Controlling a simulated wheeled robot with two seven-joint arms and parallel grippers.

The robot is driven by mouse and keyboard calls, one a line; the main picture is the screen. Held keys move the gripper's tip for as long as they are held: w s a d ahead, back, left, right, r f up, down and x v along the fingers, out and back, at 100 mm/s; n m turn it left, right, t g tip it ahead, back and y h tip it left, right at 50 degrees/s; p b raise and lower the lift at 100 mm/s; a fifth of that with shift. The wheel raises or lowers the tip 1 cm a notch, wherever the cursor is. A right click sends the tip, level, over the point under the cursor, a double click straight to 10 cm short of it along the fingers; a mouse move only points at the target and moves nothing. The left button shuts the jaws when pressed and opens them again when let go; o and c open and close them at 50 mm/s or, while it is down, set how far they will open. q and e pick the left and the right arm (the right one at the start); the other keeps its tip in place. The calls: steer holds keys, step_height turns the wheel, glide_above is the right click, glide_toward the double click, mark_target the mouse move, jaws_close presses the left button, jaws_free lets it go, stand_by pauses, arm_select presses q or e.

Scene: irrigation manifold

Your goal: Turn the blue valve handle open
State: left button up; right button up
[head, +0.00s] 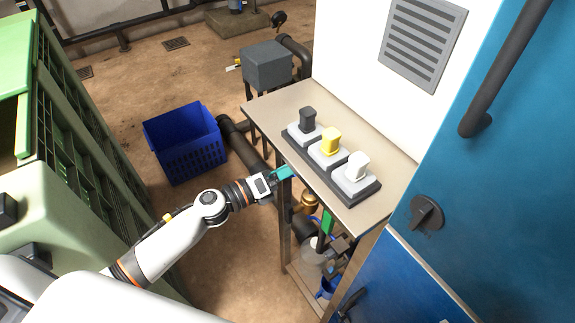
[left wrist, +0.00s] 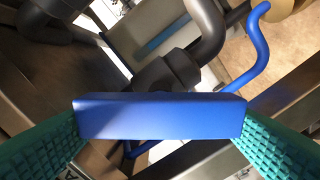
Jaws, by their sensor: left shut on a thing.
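The blue valve handle (left wrist: 160,117) is a flat blue bar lying level across the left wrist view, in front of a dark pipe fitting (left wrist: 165,75). My left gripper (head: 284,173) has teal ridged fingers and reaches in beside the front edge of the bench in the head view. In the left wrist view its fingers (left wrist: 160,125) touch both ends of the blue bar, so it is shut on the handle. In the head view the handle is hidden by the gripper and bench. My right gripper is not in view.
A bench (head: 265,105) carries black, yellow and white blocks on bases. Below it are a brass fitting (head: 309,202), a green strip (head: 328,222) and pipes. A curved blue rod (left wrist: 258,45) is close behind the handle. A blue crate (head: 187,145) stands on the floor.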

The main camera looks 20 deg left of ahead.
arm_select(q)
steer(key=n+p, duration=0.1)
steer(key=n, duration=0.3)
steer(key=shift+a+n+p, duration=0.1)
steer(key=shift+n+p, duration=0.2)
steer(key=shift+f+n+p, duration=0.2)
steer(key=shift+n+p, duration=0.3)
steer(key=shift+n, duration=0.9)
steer(key=o, duration=1)
steer(key=shift+f, duration=0.1)
steer(key=shift+s+a+f, duration=0.1)
steer(key=shift+s+a, duration=0.1)
steer(key=shift+b+v, duration=1.8)
steer(key=shift+v, duration=3.95)
